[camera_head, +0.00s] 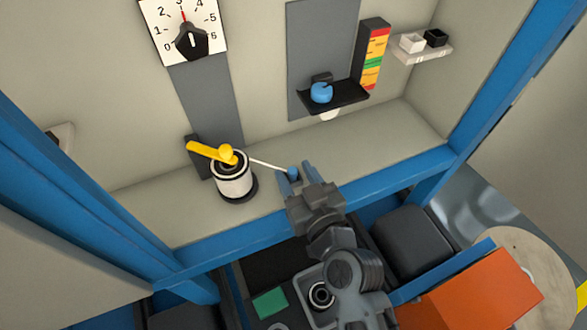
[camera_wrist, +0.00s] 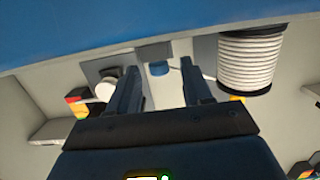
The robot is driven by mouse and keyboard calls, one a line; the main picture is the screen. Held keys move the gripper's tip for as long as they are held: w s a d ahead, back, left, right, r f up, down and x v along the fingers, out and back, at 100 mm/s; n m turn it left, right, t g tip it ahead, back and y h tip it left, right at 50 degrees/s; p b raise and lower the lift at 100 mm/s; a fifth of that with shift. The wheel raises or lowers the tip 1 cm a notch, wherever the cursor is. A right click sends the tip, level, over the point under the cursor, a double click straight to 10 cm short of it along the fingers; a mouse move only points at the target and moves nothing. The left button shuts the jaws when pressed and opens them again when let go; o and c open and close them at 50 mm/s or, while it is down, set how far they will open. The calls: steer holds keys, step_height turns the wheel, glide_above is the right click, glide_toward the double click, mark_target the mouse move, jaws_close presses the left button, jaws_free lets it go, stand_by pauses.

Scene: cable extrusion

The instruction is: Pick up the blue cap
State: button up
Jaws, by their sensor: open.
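A small blue cap (camera_head: 292,174) sits at the end of a thin white rod (camera_head: 266,164) that reaches out from the spool. My gripper (camera_head: 296,179) is open, with its fingertips around or close beside this cap. In the wrist view the blue cap (camera_wrist: 158,69) shows between the two open fingers (camera_wrist: 160,72), apart from both in the picture; its depth is hard to tell. A second, rounded blue piece (camera_head: 321,92) sits on a black wall shelf (camera_head: 345,97), away from my gripper.
A white spool (camera_head: 233,180) with a yellow lever (camera_head: 210,151) stands on the ledge left of my gripper. A blue beam (camera_head: 240,240) runs along the ledge's front. A dial (camera_head: 188,35), a coloured level strip (camera_head: 373,58) and a small white shelf (camera_head: 422,53) are on the wall.

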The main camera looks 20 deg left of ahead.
mark_target(296, 171)
steer(key=shift+x, duration=1.1)
jaws_close()
steer(key=shift+r, duration=0.1)
steer(key=shift+r, duration=0.5)
steer(key=r, duration=0.3)
steer(key=shift+d+r+p, duration=0.1)
steer(key=shift+d+p, duration=0.3)
steer(key=d+r+b, duration=0.2)
steer(key=d+r, duration=0.4)
steer(key=d, duration=0.5)
steer(key=shift+w+r, duration=0.15)
steer(key=shift+r, duration=0.2)
